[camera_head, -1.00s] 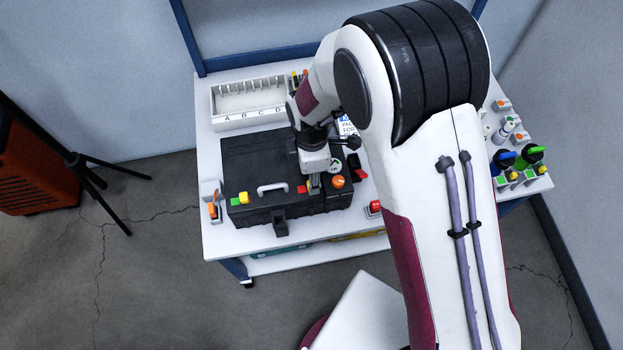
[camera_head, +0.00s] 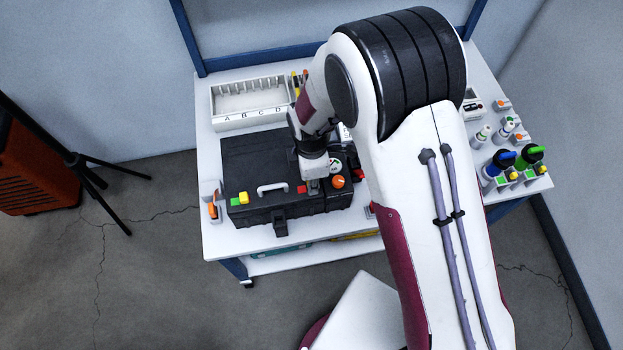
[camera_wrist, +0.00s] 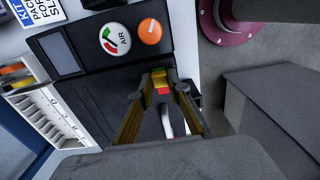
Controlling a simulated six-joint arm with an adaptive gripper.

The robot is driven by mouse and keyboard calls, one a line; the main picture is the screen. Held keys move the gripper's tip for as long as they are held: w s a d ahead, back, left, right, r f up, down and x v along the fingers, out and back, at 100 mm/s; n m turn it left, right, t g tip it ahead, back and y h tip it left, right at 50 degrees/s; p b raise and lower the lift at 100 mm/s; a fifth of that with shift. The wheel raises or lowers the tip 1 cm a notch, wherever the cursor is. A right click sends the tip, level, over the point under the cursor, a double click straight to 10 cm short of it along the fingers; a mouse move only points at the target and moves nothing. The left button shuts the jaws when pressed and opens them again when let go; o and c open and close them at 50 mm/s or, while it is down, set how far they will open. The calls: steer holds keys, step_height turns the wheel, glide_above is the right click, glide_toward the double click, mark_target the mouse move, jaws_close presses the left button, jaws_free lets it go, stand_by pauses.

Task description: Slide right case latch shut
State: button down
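The black case (camera_head: 262,165) lies on the white bench with its lid down. Its right latch shows a red part (camera_head: 302,189) just left of my gripper (camera_head: 313,187); the rest of that latch is hidden by my gripper. The left latch (camera_head: 240,199) shows yellow and green. In the wrist view, my two fingers (camera_wrist: 162,80) point down with a narrow gap between their tips. Yellow, red (camera_wrist: 163,91) and green patches show in that gap. I cannot tell whether a finger touches the right latch.
The pale handle (camera_head: 272,187) lies between the latches. A round AIR gauge (camera_wrist: 115,39) and an orange knob (camera_wrist: 150,31) sit on the case beside my gripper. A white rack (camera_head: 248,105) marked A to D stands behind the case. Bottles and knobs stand at the right.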

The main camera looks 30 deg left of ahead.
steer(key=shift+s+a, duration=0.95)
steer(key=c, duration=1.9)
jaws_free()
steer(key=shift+r, duration=0.2)
steer(key=shift+r, duration=5.85)
